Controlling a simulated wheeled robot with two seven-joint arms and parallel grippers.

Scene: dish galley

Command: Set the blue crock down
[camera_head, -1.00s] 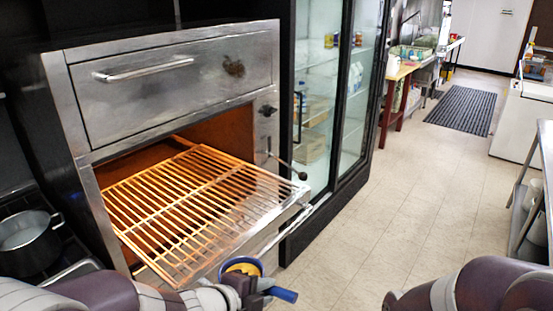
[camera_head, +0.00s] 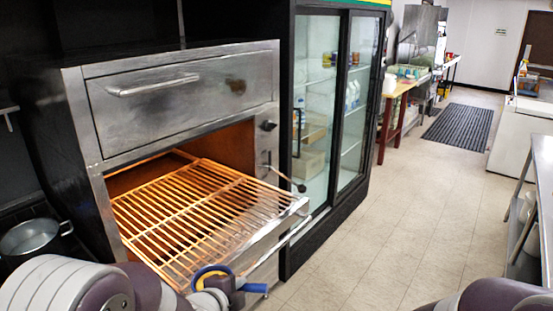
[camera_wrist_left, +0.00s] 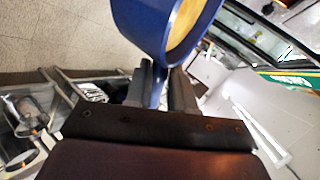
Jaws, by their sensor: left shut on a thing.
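The blue crock (camera_head: 202,273), with a blue rim and a yellowish inside, is at the bottom of the head view, by the front edge of the pulled-out oven rack (camera_head: 200,215). My left gripper (camera_head: 238,286) is shut on its blue handle (camera_head: 255,288), with the crock to the left of it. In the left wrist view the crock (camera_wrist_left: 145,25) shows beyond the fingers (camera_wrist_left: 163,88), at the top. I cannot tell whether the crock touches the rack. The crock's lower part is hidden in the head view. My right gripper is out of view.
The steel oven (camera_head: 185,90) has its rack sticking out, bare over most of its bars. A grey pot (camera_head: 32,238) stands at the left. A glass-door fridge (camera_head: 325,100) is right of the oven. Open floor (camera_head: 400,220) lies to the right.

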